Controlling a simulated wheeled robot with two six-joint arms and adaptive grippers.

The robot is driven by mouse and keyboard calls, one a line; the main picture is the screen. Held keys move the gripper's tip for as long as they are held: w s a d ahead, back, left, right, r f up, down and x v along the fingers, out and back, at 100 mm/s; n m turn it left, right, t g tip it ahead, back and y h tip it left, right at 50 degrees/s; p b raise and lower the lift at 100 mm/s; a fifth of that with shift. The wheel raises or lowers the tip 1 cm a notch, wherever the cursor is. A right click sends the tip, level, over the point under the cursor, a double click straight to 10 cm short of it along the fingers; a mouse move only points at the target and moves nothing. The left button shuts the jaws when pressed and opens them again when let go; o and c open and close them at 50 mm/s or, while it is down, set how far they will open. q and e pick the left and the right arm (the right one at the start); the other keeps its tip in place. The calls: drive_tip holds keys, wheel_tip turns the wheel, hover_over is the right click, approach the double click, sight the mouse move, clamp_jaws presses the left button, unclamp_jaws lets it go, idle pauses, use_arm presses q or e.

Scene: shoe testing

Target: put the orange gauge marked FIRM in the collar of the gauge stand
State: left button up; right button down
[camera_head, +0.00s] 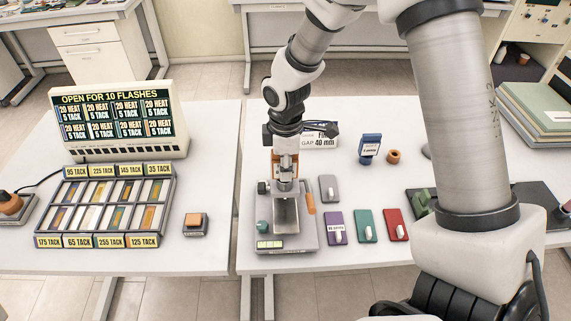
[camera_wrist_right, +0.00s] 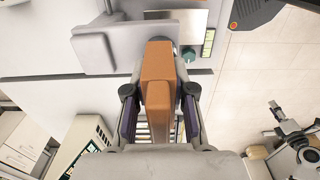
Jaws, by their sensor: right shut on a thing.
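My right gripper (camera_head: 287,170) is over the gauge stand (camera_head: 270,238), which has a grey base, a metal plate, a teal knob and a small yellowish display. In the right wrist view, my right gripper (camera_wrist_right: 158,95) is shut on an orange block, the orange gauge (camera_wrist_right: 158,62), with dark pads on both sides of it. The FIRM marking on the gauge is not readable. The gauge stand (camera_wrist_right: 95,52) shows beyond the gauge in that view. The collar is not clearly visible, and I cannot tell whether the gauge touches it.
Right of the stand are a grey block (camera_head: 329,188) and purple (camera_head: 335,229), teal (camera_head: 366,228) and red (camera_head: 396,226) pieces. A sign reading GAP 40 mm (camera_head: 320,142) and a blue device (camera_head: 369,147) stand behind. A sample tray (camera_head: 169,200) is on the left table.

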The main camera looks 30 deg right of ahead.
drive_tip(key=c, duration=0.9)
unclamp_jaws()
wheel_tip(320, 180, up, 12)
drive_tip(key=shift+f, duration=0.1)
